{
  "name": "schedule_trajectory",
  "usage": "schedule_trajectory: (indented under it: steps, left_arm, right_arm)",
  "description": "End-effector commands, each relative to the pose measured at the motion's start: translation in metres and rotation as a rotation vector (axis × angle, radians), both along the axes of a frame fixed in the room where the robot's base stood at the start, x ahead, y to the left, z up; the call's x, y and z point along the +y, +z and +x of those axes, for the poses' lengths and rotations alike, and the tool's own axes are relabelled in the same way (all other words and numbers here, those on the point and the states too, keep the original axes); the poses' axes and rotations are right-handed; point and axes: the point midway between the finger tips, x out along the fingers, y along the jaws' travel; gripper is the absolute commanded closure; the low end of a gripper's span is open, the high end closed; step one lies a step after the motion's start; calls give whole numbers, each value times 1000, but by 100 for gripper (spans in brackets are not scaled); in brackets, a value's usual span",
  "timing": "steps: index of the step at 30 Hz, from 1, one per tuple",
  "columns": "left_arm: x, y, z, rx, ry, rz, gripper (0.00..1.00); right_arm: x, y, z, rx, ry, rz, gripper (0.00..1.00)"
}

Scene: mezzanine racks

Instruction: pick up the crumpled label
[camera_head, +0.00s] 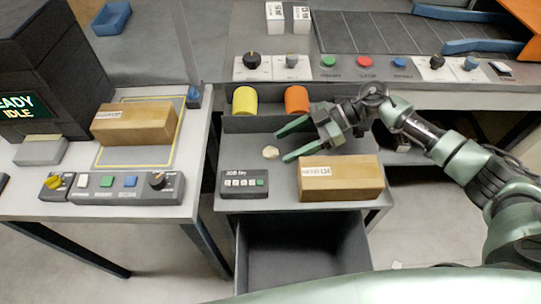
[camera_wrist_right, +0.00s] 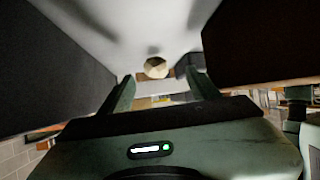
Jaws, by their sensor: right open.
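The crumpled label (camera_head: 270,152) is a small pale, cream lump on the grey worktop (camera_head: 236,205), left of my right gripper's fingers in the head view. It also shows as a tan faceted lump (camera_wrist_right: 156,68) in the right wrist view, beyond and between the two fingers. My right gripper (camera_head: 286,145) is open, its two green fingers spread and pointing left toward the label. In the right wrist view the space between the fingertips (camera_wrist_right: 160,86) is empty, and the label appears apart from them. My left gripper is not in view.
A cardboard box (camera_head: 340,180) sits close in front of the right gripper. A small keypad (camera_head: 245,183) stands in front of the label. Yellow (camera_head: 245,100) and orange (camera_head: 297,99) cylinders are behind. An open drawer (camera_head: 303,250) lies below the worktop's front edge.

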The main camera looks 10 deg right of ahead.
Motion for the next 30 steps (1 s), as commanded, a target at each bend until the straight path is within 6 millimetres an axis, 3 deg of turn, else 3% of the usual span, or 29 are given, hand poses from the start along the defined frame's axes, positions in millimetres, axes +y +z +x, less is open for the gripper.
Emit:
schedule_trajectory:
  steps: [10,20,27,30]
  left_arm:
    - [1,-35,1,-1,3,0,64]
    - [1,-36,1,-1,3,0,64]
    - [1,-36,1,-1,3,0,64]
    - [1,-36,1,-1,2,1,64]
  right_arm:
    - [43,-23,4,-2,3,2,38]
    - [49,-23,5,-1,0,0,38]
    - [49,-24,5,-1,0,0,100]
    - [49,-24,5,0,-1,0,100]
